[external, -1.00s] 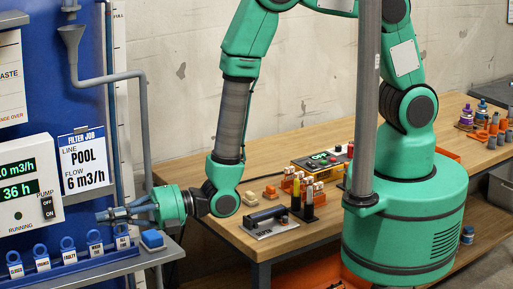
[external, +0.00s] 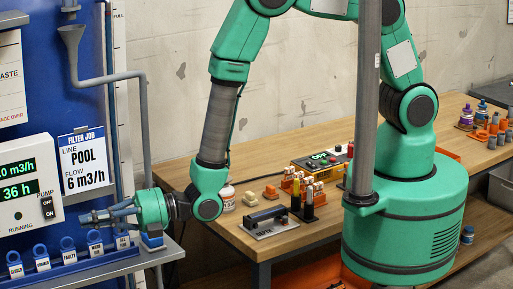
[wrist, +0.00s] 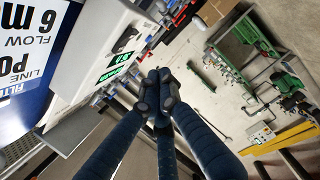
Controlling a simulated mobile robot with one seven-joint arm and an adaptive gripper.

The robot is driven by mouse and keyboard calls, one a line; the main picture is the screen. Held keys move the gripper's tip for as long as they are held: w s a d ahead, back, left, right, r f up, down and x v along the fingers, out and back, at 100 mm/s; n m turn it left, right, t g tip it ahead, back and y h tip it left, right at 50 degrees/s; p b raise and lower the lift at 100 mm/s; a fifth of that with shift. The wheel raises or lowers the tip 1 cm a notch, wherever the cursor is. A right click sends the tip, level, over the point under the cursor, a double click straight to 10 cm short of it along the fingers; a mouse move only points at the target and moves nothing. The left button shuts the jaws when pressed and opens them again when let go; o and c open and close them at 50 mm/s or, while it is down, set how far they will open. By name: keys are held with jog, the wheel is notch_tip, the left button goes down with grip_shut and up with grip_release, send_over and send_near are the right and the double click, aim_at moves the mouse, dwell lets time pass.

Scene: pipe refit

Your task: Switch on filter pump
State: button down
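The white pump panel (external: 22,175) is on the blue board at the left. It has green displays and a black PUMP rocker switch (external: 47,207) marked OFF and ON. The RUNNING lamp (external: 18,216) looks dark. My gripper (external: 84,216) points left toward the panel, to the right of the switch and apart from it. In the wrist view my three dark fingers (wrist: 157,84) meet at their tips, with nothing seen between them.
Just below my gripper is a grey shelf (external: 110,265) with blue ring tags. A grey pipe (external: 145,130) runs down near my wrist. The job card (external: 86,160) hangs beside the panel. A wooden bench (external: 340,145) with small parts stands behind my arm.

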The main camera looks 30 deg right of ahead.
aim_at(48, 208)
jog(key=w+a, duration=0.5)
jog(key=shift+w+a+f, duration=0.15)
jog(key=shift+a+f, duration=0.2)
jog(key=shift+w, duration=0.1)
dwell(0.4)
jog(key=shift+w+f+b, duration=0.15)
jog(key=shift+w+b, duration=0.25)
jog(key=shift+b, duration=0.75)
jog(key=shift+s, duration=0.1)
